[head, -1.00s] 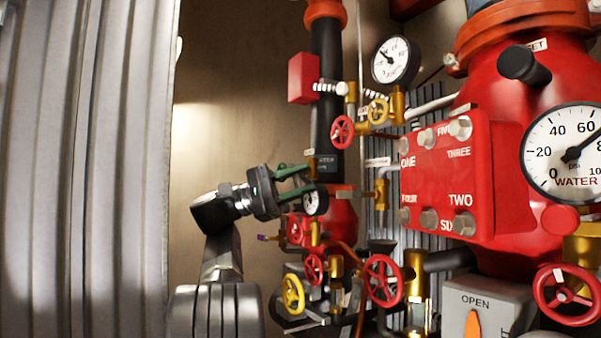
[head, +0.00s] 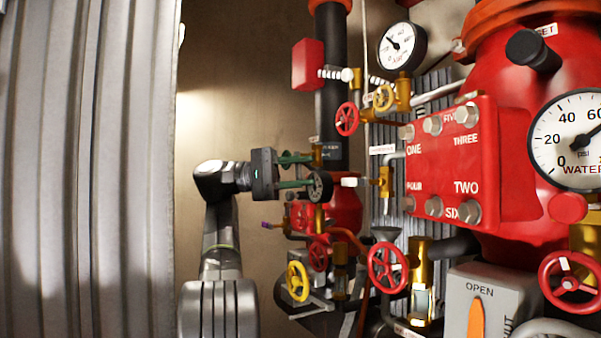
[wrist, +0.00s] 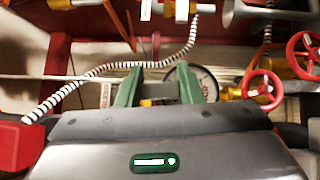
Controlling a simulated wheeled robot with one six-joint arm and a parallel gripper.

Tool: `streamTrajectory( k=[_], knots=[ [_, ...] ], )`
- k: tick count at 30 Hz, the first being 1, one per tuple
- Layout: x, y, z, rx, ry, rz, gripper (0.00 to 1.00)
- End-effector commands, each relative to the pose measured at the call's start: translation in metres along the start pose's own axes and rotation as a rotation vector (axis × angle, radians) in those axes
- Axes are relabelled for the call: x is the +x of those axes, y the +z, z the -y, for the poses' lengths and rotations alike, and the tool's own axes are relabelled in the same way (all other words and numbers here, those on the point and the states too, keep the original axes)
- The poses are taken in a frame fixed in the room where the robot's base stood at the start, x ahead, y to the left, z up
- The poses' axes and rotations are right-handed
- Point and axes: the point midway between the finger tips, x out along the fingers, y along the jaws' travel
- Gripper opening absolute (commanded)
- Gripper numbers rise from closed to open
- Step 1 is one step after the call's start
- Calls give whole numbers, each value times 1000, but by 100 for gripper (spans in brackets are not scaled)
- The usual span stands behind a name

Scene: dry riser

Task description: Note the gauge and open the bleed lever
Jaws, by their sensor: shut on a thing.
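My gripper (head: 314,170) reaches to the right, its green fingers beside the black pipe of the riser. A small round gauge (head: 321,187) with a dark rim sits right at the lower fingertip. In the wrist view the two green fingers (wrist: 158,88) stand apart with a small part between them that I cannot make out clearly. The small gauge (wrist: 182,76) is partly hidden there by the right finger. A thin lever with a purple tip (head: 266,225) sticks out to the left below my gripper, apart from it. I cannot tell which part is the bleed lever.
Several handwheels surround the pipes, among them a yellow one (head: 297,281) and a red one (head: 388,267). A white gauge (head: 402,46) is above, and a large water gauge (head: 570,140) at right. A corrugated panel (head: 85,170) stands left. A striped hose (wrist: 130,67) crosses the wrist view.

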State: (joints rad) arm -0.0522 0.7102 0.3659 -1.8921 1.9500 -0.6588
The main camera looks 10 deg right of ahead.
Motion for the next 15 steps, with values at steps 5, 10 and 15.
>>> streamTrajectory(
  k=[5,10,15],
  knots=[
    [0,0,2,-3,-2,2,11],
    [0,0,1,-3,-1,2,55],
    [0,0,1,-2,-1,1,55]
  ],
)
